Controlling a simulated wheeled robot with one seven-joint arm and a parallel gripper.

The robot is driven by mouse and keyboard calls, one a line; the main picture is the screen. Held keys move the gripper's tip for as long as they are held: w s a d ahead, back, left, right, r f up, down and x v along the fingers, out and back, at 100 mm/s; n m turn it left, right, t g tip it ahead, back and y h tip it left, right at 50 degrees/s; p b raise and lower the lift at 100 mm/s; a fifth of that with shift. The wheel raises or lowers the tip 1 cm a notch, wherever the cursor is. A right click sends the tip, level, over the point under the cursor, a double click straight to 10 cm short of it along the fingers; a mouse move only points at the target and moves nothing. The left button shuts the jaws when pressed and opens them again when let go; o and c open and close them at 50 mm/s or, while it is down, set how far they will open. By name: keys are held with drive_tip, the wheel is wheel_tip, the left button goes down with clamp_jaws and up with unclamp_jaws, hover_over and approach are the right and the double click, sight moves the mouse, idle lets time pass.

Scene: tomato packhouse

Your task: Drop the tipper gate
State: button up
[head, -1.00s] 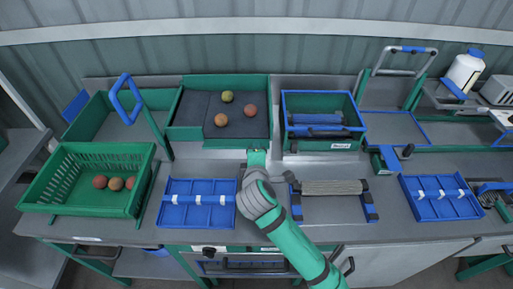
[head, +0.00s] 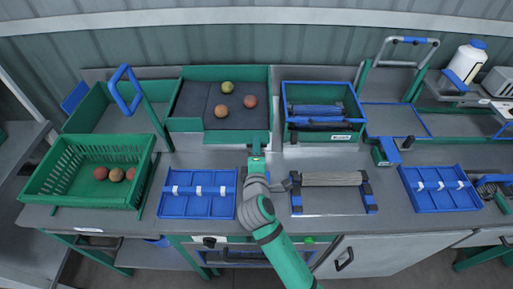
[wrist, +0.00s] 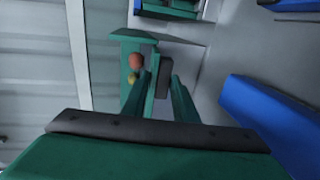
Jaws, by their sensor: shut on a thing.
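The tipper is a green-walled bin (head: 176,110) with a dark bed at the back centre. Three tomatoes lie on it: a green one (head: 227,87), a red one (head: 250,101) and an orange one (head: 221,111). Its front edge carries a green strip, the gate (head: 225,137). My gripper (head: 257,150) is at the right end of this front edge. In the wrist view its green fingers (wrist: 160,92) close around a dark block (wrist: 166,78) beside a green wall. The block appears to be the gate's grip; my gripper partly hides it.
A green slotted crate (head: 85,195) with tomatoes stands left. Blue divided trays sit at front left (head: 197,205) and right (head: 440,200). A roller stand (head: 333,195) is right of my arm. A blue-rimmed green box (head: 320,136) stands just right of the tipper.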

drive_tip(key=shift+d+f, duration=0.1)
drive_tip(key=o, duration=0.8)
drive_tip(key=shift+w, duration=0.1)
drive_tip(key=v, duration=1)
drive_tip(key=shift+s, duration=0.4)
